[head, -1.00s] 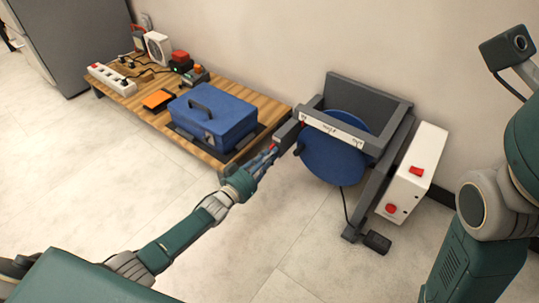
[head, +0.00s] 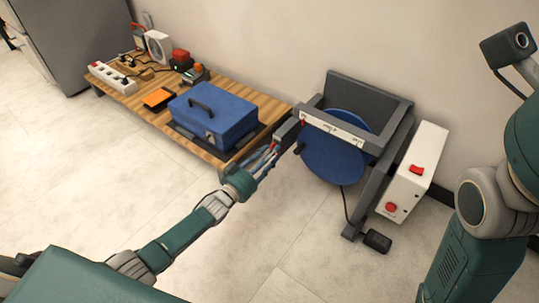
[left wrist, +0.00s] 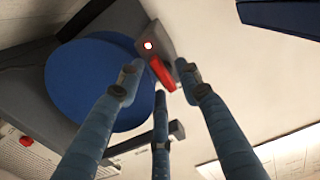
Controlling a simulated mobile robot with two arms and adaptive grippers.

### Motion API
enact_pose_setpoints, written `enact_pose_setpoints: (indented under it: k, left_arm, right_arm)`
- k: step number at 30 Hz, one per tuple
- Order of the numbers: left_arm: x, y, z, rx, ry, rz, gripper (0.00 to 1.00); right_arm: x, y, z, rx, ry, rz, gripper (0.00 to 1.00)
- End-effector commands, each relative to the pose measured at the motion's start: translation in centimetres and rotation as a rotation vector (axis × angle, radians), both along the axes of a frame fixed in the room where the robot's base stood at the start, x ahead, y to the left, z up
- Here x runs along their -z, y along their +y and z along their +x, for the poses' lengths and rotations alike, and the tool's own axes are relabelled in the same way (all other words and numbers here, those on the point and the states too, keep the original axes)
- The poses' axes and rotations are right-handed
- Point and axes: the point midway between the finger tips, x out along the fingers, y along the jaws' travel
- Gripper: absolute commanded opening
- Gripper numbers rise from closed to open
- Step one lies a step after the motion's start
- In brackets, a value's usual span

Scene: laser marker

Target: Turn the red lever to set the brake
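The red lever (left wrist: 162,74) shows in the left wrist view, on a dark grey bracket with a lit red-and-white spot at its pivot. It slants down between the fingertips of my left gripper (left wrist: 160,82). The fingers are spread, and I see none closed on the lever; whether one touches it I cannot tell. In the head view my left gripper (head: 270,157) is beside the left end of the grey frame (head: 365,95), which holds a blue disc (head: 330,160). That disc also fills the left of the wrist view (left wrist: 95,85). My right gripper is out of view.
A white box (head: 420,160) with red switches stands right of the frame, with a black pedal (head: 377,241) on the floor. A low wooden table (head: 135,103) at left carries a blue case (head: 212,115), a power strip and small devices. Floor in front is open.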

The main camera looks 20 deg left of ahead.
Motion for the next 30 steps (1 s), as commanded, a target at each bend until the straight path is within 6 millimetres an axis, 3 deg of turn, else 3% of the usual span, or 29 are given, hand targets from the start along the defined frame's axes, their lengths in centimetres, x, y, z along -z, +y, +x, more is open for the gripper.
enact_pose_setpoints:
  k: [8,21,30]
  left_arm:
    - [0.1,0.7,-1.5,-0.001,0.001,-0.001,0.35]
    - [0.1,3.5,-9.7,0.0,0.002,0.0,0.35]
    - [0.0,4.2,-11.4,-0.001,0.0,0.0,0.35]
  right_arm:
    - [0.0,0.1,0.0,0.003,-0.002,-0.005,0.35]
    - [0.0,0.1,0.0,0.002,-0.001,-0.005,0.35]
    - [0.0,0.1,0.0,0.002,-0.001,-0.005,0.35]
